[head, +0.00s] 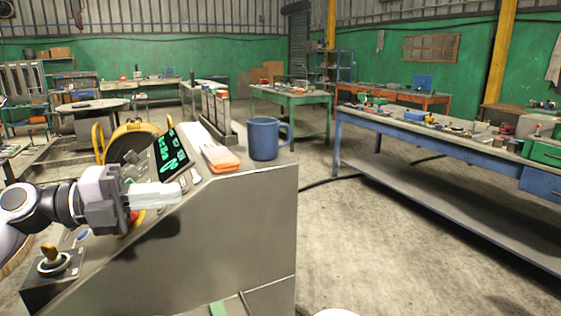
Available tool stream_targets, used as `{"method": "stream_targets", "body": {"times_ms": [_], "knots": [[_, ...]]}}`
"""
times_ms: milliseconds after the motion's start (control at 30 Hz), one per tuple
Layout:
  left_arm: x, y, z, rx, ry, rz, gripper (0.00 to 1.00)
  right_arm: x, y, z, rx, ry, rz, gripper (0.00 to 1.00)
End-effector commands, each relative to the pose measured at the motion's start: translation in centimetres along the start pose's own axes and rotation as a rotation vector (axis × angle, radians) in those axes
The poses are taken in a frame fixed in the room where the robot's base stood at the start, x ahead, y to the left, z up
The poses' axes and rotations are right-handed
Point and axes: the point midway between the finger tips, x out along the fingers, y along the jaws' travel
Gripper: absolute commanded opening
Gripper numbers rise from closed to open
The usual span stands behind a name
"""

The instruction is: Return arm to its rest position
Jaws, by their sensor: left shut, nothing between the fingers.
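My left arm comes in from the left edge. My left gripper (176,194) is shut and its pale fingers point right, over the sloped front panel of a grey control console (230,220). The fingers hold nothing that I can see. A red button on a yellow base (130,226) is partly hidden under the gripper. Whether the fingers touch the panel, I cannot tell. A dark screen with green marks (171,150) sits above the gripper. A yellow-handled switch (50,255) is on the panel's lower left. My right gripper is not in view.
A blue mug (263,139) and an orange-ended item (222,160) are on the console top, beyond the gripper. A long blue workbench (440,136) with tools stands at the right. The concrete floor (380,250) between console and bench is mostly clear.

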Motion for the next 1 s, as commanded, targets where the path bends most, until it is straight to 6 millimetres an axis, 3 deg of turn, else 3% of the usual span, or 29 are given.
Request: {"method": "stream_targets", "body": {"times_ms": [100,200,367,467,633,767,867,1000], "knots": [[1.9,0.1,-0.7,-0.095,-0.073,-0.194,0.00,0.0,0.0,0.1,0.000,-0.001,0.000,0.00],[2.5,0.2,-0.7,-0.191,-0.168,-0.338,0.00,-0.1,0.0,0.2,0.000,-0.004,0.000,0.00],[2.0,2.0,0.0,-0.385,-0.364,-0.518,0.00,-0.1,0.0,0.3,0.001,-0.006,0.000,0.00],[1.0,4.1,0.4,-0.525,-0.510,-0.593,0.00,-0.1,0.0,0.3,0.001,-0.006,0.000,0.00],[-1.4,9.8,0.2,-0.786,-0.785,-0.642,0.00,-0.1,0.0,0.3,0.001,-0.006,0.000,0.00],[-3.5,15.3,-1.3,-0.999,-1.004,-0.610,0.00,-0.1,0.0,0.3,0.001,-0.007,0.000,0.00],[-5.1,19.6,-3.6,-1.162,-1.166,-0.544,0.00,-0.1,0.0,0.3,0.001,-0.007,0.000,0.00],[-7.1,25.3,-8.3,-1.382,-1.369,-0.400,0.00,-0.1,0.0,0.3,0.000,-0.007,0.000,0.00]]}}
